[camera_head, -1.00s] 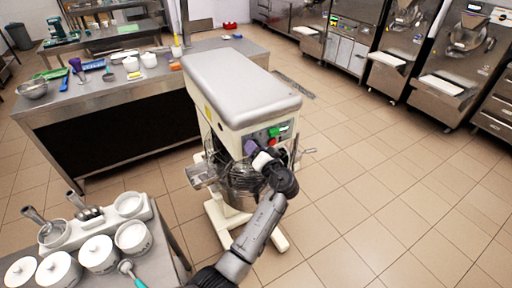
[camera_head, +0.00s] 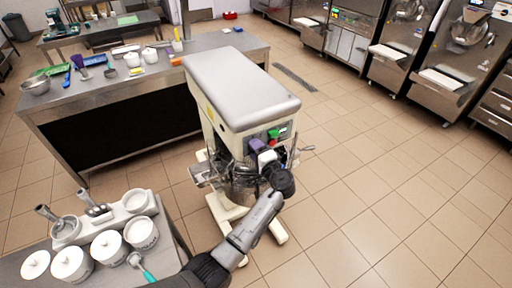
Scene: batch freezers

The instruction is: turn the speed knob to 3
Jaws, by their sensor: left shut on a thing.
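A cream floor-standing mixer (camera_head: 235,88) with a grey top stands in the middle of the head view. Its front control panel (camera_head: 286,128) carries a green part and a red part. My left gripper (camera_head: 262,149), with a purple part and a white part at its end, is against the panel's left and lower area. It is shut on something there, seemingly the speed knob. The knob itself is hidden behind the gripper, so its setting cannot be read. A wire guard and bowl (camera_head: 240,183) sit below, partly covered by my wrist. My right gripper is out of view.
A steel counter (camera_head: 120,90) with utensils and bowls stands behind the mixer at left. A small table with white lidded pots (camera_head: 108,247) is at the lower left. Steel machines (camera_head: 408,35) line the back right. Tiled floor at right is clear.

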